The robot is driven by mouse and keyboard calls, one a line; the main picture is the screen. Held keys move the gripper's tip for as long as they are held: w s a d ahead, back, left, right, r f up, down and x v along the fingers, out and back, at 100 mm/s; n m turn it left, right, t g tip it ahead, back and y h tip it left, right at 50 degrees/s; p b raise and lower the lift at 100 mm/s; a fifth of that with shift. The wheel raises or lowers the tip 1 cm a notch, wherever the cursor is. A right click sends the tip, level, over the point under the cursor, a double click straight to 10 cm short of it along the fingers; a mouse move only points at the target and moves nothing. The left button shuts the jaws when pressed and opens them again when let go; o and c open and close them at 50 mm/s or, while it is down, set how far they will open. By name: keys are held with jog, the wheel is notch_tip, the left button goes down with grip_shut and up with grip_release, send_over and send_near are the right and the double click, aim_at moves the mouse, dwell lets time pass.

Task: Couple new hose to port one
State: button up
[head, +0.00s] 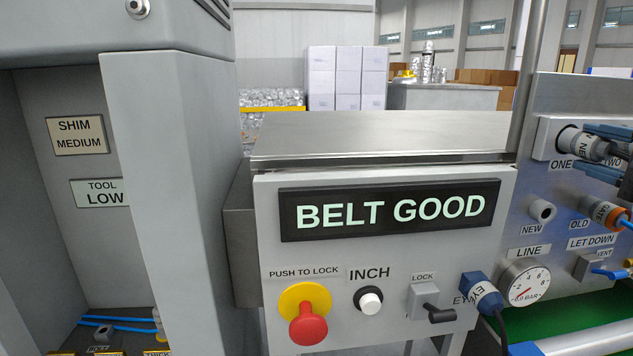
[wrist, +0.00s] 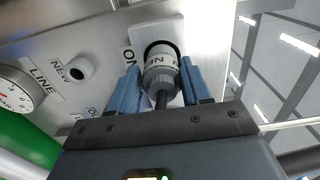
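The new hose's plug (head: 581,144), grey with a white band lettered NEW, sits at the port marked ONE (head: 560,164) on the right-hand panel. In the wrist view the plug (wrist: 160,72) is lined up with the round port mouth, its front end inside the dark ring; how deep it goes cannot be seen. Its dark hose runs back toward my gripper. My gripper (wrist: 161,68) has its two blue fingers on either side of the plug, with narrow gaps showing beside the barrel. The fingers also show at the right edge of the head view (head: 607,150).
Below are an empty NEW holder (head: 541,210), an orange-banded OLD plug (head: 604,214) with blue hose, a LINE gauge (head: 525,281) and a blue VENT lever (head: 608,272). Left of them stands a BELT GOOD display (head: 390,209) above a red push button (head: 308,325).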

jog(key=o, duration=0.4)
jog(key=shift+s, duration=0.1)
jog(key=s, duration=0.9)
jog(key=shift+d, duration=0.15)
dwell(0.4)
